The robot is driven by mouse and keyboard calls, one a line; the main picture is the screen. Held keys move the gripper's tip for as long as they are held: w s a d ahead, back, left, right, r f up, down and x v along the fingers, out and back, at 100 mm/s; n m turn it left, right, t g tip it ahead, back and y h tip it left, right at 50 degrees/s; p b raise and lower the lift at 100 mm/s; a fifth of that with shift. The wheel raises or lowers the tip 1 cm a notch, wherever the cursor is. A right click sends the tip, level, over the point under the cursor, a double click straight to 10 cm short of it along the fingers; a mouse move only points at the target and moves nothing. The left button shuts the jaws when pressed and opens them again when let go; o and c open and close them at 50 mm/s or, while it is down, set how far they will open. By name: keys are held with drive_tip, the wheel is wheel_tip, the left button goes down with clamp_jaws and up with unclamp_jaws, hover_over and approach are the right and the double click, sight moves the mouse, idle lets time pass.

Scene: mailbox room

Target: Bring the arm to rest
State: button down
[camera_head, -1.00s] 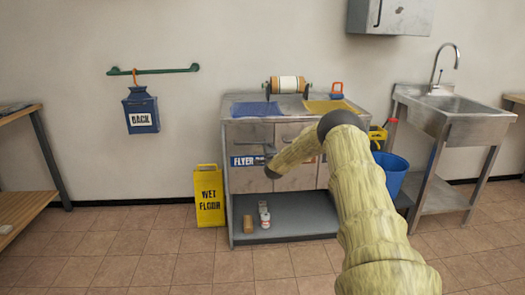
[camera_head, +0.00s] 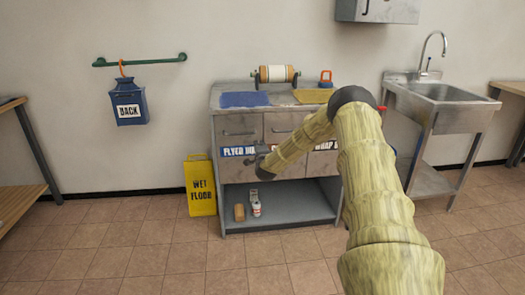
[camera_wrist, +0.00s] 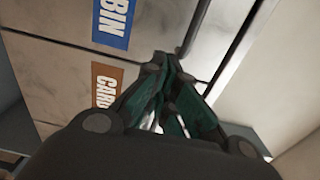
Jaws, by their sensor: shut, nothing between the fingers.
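My arm reaches in from the lower right in the head view, bent at a dark elbow, its forearm pointing left and down. My gripper (camera_head: 262,160) is at its end, in front of the metal cabinet (camera_head: 240,197). In the wrist view the dark green fingers of my gripper (camera_wrist: 160,75) are shut together and hold nothing. Beyond them are cabinet fronts with a blue label (camera_wrist: 114,20) and a brown label (camera_wrist: 106,83). Whether the gripper touches the cabinet I cannot tell.
A yellow wet-floor sign (camera_head: 201,185) stands left of the cabinet. A blue box (camera_head: 127,105) hangs from a green rail (camera_head: 140,60). A sink (camera_head: 440,95) stands at the right. On the cabinet top are a roll (camera_head: 275,74), a blue mat (camera_head: 245,99) and a yellow mat (camera_head: 313,97). The left floor is clear.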

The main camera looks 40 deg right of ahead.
drive_tip(key=v, duration=0.5)
drive_tip(key=shift+s, duration=0.2)
drive_tip(key=shift+a+f, duration=0.1)
